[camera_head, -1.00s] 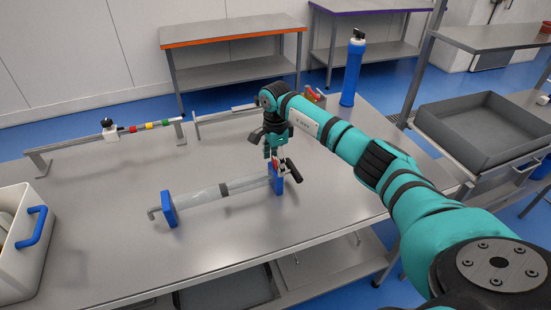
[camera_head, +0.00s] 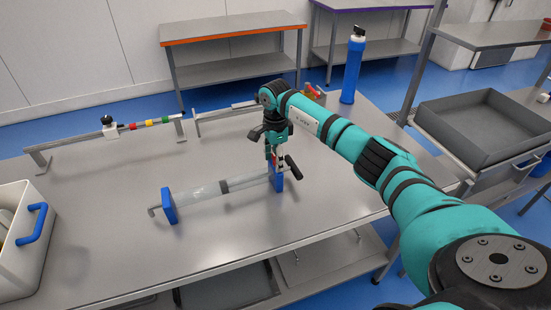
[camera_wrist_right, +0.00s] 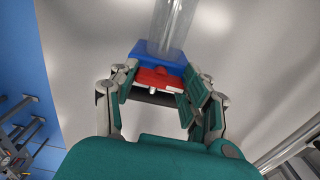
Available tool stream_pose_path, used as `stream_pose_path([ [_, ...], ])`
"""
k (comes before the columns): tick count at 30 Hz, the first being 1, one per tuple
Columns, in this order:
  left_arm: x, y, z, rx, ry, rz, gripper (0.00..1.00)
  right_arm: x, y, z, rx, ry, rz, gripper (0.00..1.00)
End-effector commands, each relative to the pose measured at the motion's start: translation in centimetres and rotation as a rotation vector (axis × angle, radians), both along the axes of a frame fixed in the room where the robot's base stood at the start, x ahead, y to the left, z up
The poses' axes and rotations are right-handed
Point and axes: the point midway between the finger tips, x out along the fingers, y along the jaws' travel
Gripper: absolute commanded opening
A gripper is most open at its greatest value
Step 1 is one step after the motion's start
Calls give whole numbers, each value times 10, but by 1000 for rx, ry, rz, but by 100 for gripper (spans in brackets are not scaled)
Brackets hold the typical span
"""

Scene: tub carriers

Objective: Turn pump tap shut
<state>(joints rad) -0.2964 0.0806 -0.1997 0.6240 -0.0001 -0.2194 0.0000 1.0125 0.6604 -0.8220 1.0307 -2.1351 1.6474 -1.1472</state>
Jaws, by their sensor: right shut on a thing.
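The pump is a clear tube (camera_head: 205,191) lying on the steel table, with a blue block at each end and a black handle (camera_head: 292,166) beyond the right block (camera_head: 277,182). Its red tap is at the right block, mostly hidden by my gripper in the head view. In the right wrist view the red tap (camera_wrist_right: 157,79) lies against the blue block (camera_wrist_right: 158,58), between the fingers. My right gripper (camera_head: 271,157) points down over that block and is shut on the red tap. My left gripper is not in view.
A rail with coloured bands (camera_head: 150,122) stands at the back left of the table (camera_head: 100,240). A white tub with a blue handle (camera_head: 32,226) is at the left edge. A blue cylinder (camera_head: 351,72) stands at the back right. A grey tray (camera_head: 480,145) is further right.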

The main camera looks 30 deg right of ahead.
Motion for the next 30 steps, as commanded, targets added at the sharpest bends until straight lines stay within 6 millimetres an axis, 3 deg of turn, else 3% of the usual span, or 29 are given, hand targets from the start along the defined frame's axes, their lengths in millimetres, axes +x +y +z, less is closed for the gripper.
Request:
stream_pose_path([
  [8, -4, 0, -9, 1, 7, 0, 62, 0, 0, -1, -1, -2, -139, 15],
  [30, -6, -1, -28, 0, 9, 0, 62, 1, -1, 0, -1, -3, -828, 15],
])
